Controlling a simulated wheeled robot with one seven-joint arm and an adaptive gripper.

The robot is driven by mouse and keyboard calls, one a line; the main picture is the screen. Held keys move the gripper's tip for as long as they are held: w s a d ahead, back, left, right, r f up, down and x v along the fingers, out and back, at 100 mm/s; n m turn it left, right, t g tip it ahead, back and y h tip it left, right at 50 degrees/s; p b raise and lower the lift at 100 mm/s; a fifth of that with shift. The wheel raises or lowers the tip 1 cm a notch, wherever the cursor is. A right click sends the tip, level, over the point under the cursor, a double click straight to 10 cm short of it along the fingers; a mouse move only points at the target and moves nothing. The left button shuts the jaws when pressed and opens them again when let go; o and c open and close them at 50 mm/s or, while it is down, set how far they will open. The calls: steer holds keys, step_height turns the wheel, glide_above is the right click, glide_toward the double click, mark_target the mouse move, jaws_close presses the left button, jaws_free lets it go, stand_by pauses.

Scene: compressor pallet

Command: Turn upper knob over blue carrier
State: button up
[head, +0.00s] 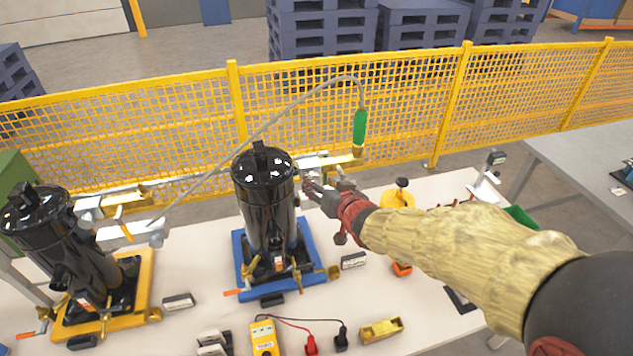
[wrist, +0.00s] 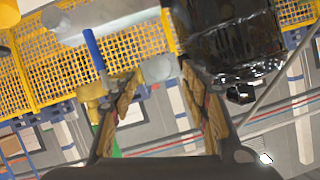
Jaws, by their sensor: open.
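The blue carrier (head: 316,275) stands on the pale table and holds an upright glossy black cylinder (head: 268,215). The cylinder also shows at the top right of the wrist view (wrist: 235,40). Metal fittings (head: 322,163) stick out to the right of its upper part. My gripper (head: 312,187) is beside these fittings, close to the cylinder's right side.
A yellow carrier (head: 146,275) with another black cylinder (head: 55,240) stands left. A hose with a green handle (head: 360,128) arches behind. A yellow mesh fence (head: 420,100) closes the back. A multimeter (head: 264,338) and small boxes lie in front.

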steer(key=shift+b+x, duration=0.3)
steer(key=shift+x, duration=1.65)
steer(key=shift+c, duration=0.3)
steer(key=c, duration=1.1)
